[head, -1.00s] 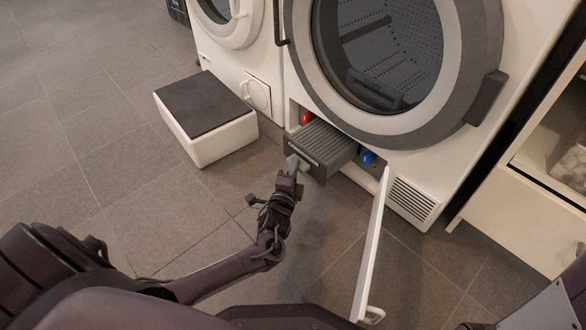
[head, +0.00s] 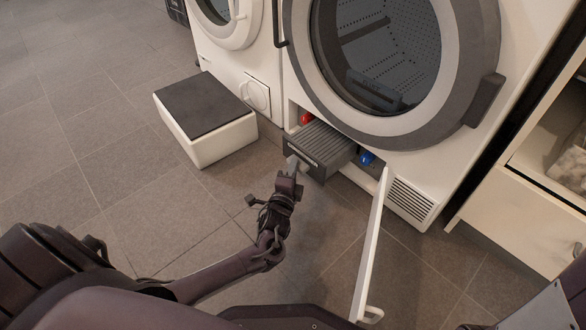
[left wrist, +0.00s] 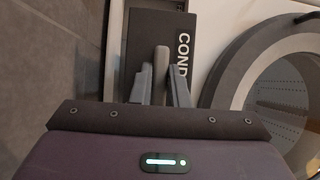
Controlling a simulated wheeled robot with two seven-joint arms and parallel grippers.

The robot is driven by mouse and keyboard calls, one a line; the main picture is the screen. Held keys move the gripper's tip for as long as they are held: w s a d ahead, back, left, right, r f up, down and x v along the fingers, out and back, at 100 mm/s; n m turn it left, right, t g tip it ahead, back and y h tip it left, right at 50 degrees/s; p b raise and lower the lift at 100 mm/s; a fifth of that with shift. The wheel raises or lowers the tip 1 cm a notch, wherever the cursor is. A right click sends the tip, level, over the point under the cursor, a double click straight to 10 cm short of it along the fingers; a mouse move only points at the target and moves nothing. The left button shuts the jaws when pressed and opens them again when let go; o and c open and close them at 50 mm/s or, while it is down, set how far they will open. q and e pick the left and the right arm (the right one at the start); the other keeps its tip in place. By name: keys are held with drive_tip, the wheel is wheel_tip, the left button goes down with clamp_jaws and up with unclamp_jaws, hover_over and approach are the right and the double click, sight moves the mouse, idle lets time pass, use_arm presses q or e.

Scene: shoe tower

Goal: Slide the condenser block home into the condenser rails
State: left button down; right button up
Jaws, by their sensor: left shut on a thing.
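The condenser block (head: 328,143) is a dark grey ribbed box with a labelled front. It sits partly inside the low opening of the right-hand machine, with its front end sticking out. In the left wrist view its dark front (left wrist: 150,35) shows the letters "COND". My left gripper (head: 293,163) is at the block's front, shut on its handle; the fingers also show around the grey handle in the left wrist view (left wrist: 160,75). The condenser rails are hidden inside the opening. My right gripper is not in view.
A red knob (head: 307,118) and a blue knob (head: 367,157) flank the block in the opening. The white flap (head: 370,245) stands open to the right. A white box with a dark top (head: 205,120) stands on the floor at left.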

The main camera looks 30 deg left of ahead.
sight(319, 150)
use_arm(q)
drive_tip(key=shift+r, duration=0.15)
idle(0.3)
drive_tip(key=shift+p, duration=0.5)
drive_tip(key=shift+w, duration=0.15)
idle(0.3)
drive_tip(key=shift+w+d+b, duration=0.45)
drive_tip(key=shift+w+b, duration=0.25)
drive_tip(key=shift+w, duration=0.55)
drive_tip(key=shift+w+d+b, duration=0.5)
drive_tip(key=shift+w+b, duration=0.15)
drive_tip(key=shift+w, duration=0.65)
drive_tip(key=shift+w+d+b, duration=0.45)
drive_tip(key=shift+w+b, duration=0.25)
drive_tip(key=shift+w, duration=0.55)
drive_tip(key=shift+w+d+b, duration=0.2)
drive_tip(key=shift+w+b, duration=0.05)
drive_tip(key=shift+w, duration=0.35)
drive_tip(key=shift+w+d+b, duration=0.2)
drive_tip(key=shift+w+b, duration=0.05)
drive_tip(key=shift+w, duration=0.35)
drive_tip(key=shift+w+d, duration=0.25)
drive_tip(key=shift+w, duration=0.55)
drive_tip(key=shift+w+d, duration=0.3)
drive_tip(key=shift+w, duration=0.5)
drive_tip(key=shift+w+d, duration=0.25)
drive_tip(key=shift+w, duration=0.55)
